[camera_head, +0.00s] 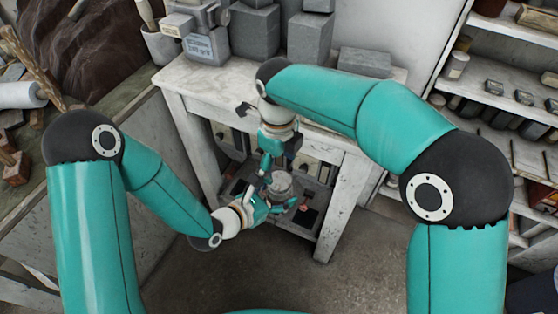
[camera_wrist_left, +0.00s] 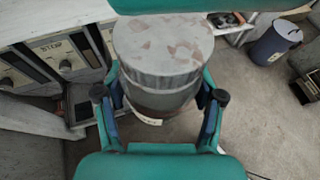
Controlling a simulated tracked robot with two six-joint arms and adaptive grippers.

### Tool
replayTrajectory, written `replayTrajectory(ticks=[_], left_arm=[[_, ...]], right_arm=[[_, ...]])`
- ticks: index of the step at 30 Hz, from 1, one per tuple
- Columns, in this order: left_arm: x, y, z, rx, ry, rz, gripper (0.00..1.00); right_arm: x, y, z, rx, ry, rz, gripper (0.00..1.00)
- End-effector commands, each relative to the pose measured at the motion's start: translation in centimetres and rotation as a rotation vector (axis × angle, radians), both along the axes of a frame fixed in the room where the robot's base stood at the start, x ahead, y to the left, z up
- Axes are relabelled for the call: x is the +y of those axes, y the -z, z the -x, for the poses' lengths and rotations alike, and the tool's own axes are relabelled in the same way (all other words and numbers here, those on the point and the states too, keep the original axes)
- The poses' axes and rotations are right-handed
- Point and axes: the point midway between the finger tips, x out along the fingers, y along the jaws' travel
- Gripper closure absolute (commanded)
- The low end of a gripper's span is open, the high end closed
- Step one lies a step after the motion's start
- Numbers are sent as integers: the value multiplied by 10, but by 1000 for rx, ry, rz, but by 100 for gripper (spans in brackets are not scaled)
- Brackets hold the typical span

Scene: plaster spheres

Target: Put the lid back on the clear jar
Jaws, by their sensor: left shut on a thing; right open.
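The jar (camera_wrist_left: 160,98) is upright in my left gripper (camera_head: 275,205), which is shut on its sides. In the left wrist view the fingers press it from left and right. The round grey metal lid (camera_wrist_left: 163,45), with pale reddish smudges, sits on top of the jar; it also shows in the head view (camera_head: 281,180). Whether it is fully seated I cannot tell. Most of the jar's body is hidden under the lid and behind the fingers. My right gripper (camera_head: 268,172) is open and points down close beside the lid, on its upper left in the head view.
A worn white table (camera_head: 180,78) with grey blocks (camera_head: 310,38) on top stands just behind the grippers. Shelves (camera_head: 510,100) with small goods are at the right. A cluttered bench lies at the left. A dark bin (camera_wrist_left: 272,45) stands on the open floor.

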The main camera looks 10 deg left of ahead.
Motion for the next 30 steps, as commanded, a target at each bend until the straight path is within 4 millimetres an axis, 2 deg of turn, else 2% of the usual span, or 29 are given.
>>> replayTrajectory(ticks=[5, 8, 30], left_arm=[[0, -1, -1, -4, -1, 1, 100], [0, -1, -1, -4, -2, 2, 100], [0, -1, -1, -3, -1, 2, 100]], right_arm=[[0, 0, 0, 2, -140, 2, 21], [0, -2, 0, 2, -294, 2, 21], [-1, -14, 0, 3, -1900, 2, 21]])
